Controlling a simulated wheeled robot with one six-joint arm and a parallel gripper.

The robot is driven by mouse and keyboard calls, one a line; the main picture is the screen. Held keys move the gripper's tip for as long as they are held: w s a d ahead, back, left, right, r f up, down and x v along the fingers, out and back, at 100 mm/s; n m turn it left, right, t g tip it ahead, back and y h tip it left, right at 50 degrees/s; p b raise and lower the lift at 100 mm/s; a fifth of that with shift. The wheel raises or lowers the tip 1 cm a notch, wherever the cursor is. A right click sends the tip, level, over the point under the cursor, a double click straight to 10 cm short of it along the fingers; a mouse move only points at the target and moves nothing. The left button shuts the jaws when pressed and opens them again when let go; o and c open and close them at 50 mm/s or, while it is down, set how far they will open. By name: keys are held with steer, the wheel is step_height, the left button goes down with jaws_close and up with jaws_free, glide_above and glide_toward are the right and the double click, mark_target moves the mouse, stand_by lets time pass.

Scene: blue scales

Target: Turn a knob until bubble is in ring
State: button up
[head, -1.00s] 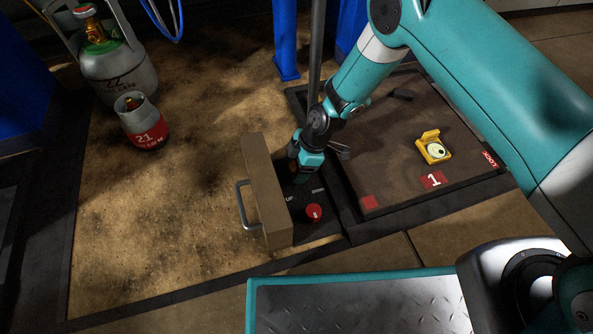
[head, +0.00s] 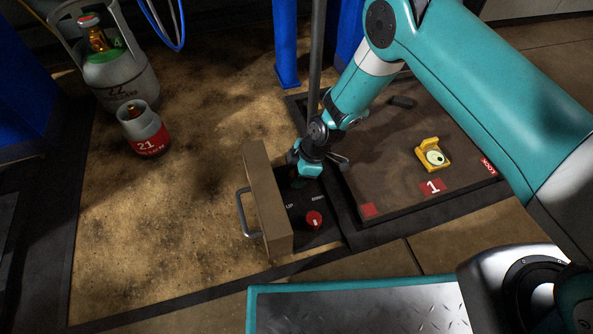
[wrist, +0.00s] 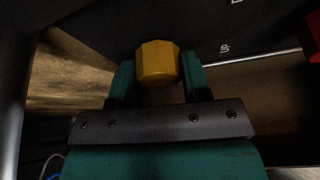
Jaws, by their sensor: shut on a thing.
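My gripper (head: 302,176) reaches down into the open box beside the scale. In the wrist view its two teal fingers (wrist: 157,84) are shut on a yellow faceted knob (wrist: 157,62), one finger on each side. My gripper hides this knob in the head view. A red knob (head: 314,219) stands clear of my gripper, nearer the front of the box. The yellow bubble level (head: 424,164) sits on the brown scale plate (head: 395,184), with a pale round vial (head: 436,158). The vial is too small to tell whether the bubble is inside the ring.
The box has a tan front panel (head: 266,203) with a metal handle (head: 246,218). A metal post (head: 316,60) rises close behind my gripper. A small grey and red cylinder (head: 143,128) and a larger grey one (head: 108,75) stand at the left on stained floor.

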steer(key=m+p, duration=0.1)
steer(key=m+t+p, duration=0.1)
steer(key=shift+r+p, duration=0.3)
steer(key=shift+p, duration=0.05)
steer(key=m+p, duration=0.2)
steer(key=shift+m+t+p, duration=0.3)
steer(key=shift+m+t, duration=0.1)
steer(key=shift+f+m+t+h+p, duration=0.15)
steer(key=shift+m+t+h+p, duration=0.2)
steer(key=shift+m+p, duration=0.55)
steer(key=shift+f+m+t+h+p, duration=0.1)
steer(key=shift+m+t+h+p, duration=0.3)
steer(key=shift+m, duration=0.8)
steer(key=o, duration=0.9)
steer(key=shift+o, duration=0.2)
